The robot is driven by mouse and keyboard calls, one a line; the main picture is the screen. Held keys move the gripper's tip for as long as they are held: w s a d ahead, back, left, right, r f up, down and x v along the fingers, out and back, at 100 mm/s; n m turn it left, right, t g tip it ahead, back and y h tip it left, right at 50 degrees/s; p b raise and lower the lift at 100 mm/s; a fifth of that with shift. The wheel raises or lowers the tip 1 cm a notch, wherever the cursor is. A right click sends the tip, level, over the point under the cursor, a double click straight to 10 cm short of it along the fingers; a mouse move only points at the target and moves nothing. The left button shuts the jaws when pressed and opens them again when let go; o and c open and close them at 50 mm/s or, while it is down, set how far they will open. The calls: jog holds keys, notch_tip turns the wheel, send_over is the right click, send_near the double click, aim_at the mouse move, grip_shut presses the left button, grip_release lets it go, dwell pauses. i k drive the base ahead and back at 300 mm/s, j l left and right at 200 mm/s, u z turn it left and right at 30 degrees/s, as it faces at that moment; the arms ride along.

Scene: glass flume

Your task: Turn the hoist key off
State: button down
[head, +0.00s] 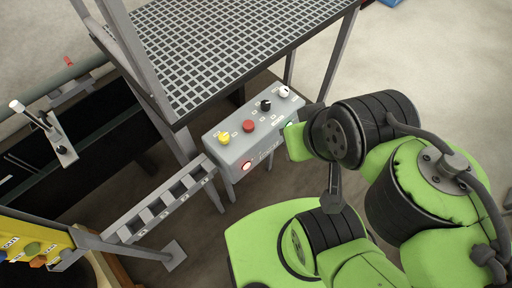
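A grey control box (250,148) stands on legs beside the grated platform. Its top carries a yellow control (224,138), a red button (249,126), a black knob (266,105) and a white-topped knob (284,91). Their small labels are not readable, so I cannot tell which one is the hoist key or how it is set. A red lamp (246,165) glows on the front face. My green and black arm is right of the box, with a green link close to the box's right end. My gripper's fingers do not show.
A grated platform (220,40) with grey posts rises behind the box. A grey slotted rack (165,205) is to its left. A yellow panel with buttons (30,250) is at lower left. A lever (40,122) stands at far left. Open floor (430,60) lies at upper right.

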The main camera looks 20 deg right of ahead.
aim_at(223, 137)
jog(key=i+j+u, duration=0.1)
jog(key=u, duration=0.4)
jog(key=i+u, duration=0.2)
jog(key=u, duration=0.3)
jog(key=i+u, duration=0.2)
jog(key=u, duration=0.25)
